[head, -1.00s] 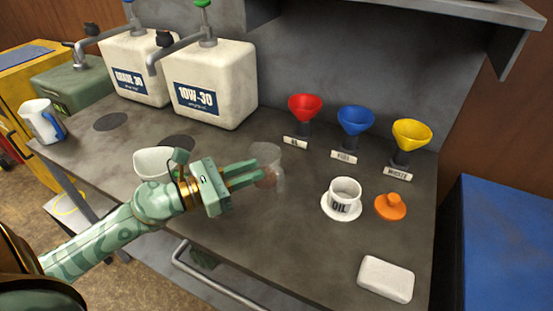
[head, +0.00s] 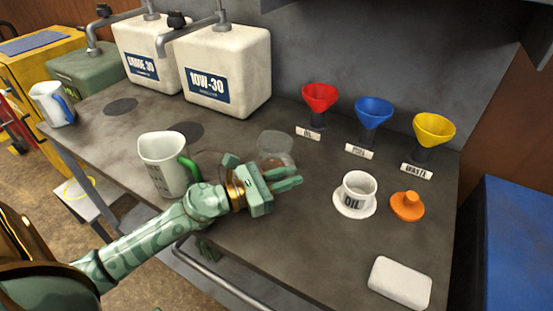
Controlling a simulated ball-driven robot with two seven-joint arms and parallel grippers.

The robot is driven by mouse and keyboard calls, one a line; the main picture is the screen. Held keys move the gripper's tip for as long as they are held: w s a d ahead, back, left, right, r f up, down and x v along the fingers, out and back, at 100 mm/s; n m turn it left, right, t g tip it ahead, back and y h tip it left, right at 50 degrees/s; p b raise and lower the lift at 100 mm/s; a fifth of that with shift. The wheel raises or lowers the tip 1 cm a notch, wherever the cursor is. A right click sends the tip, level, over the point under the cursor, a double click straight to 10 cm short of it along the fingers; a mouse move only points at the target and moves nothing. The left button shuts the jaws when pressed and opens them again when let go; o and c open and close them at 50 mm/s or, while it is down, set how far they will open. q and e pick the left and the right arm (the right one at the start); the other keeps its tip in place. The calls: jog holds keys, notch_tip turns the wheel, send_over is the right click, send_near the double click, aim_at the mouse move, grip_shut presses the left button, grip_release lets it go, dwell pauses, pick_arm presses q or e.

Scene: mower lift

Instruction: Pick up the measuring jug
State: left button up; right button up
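A white jug with a green handle (head: 160,156) stands upright on the grey bench, left of my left gripper (head: 294,180). It has faint markings on its side, and my forearm passes in front of its lower right. A second white jug with a blue handle (head: 46,105) stands at the bench's far left end. I cannot tell which is the measuring jug. My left gripper points right, away from both jugs, with its fingers apart and nothing between them. It is just in front of a clear cup (head: 275,145). My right gripper is not in view.
Two white oil containers (head: 222,85) stand at the back. Red (head: 320,96), blue (head: 373,111) and yellow (head: 434,130) funnels are along the wall. A white oil cup (head: 357,190), an orange stopper (head: 407,206) and a white block (head: 400,283) lie to the right.

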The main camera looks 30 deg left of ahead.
pick_arm(q)
jog(key=shift+w+d, duration=0.25)
jog(key=shift+w, duration=0.1)
grip_shut()
jog(key=shift+r, duration=0.1)
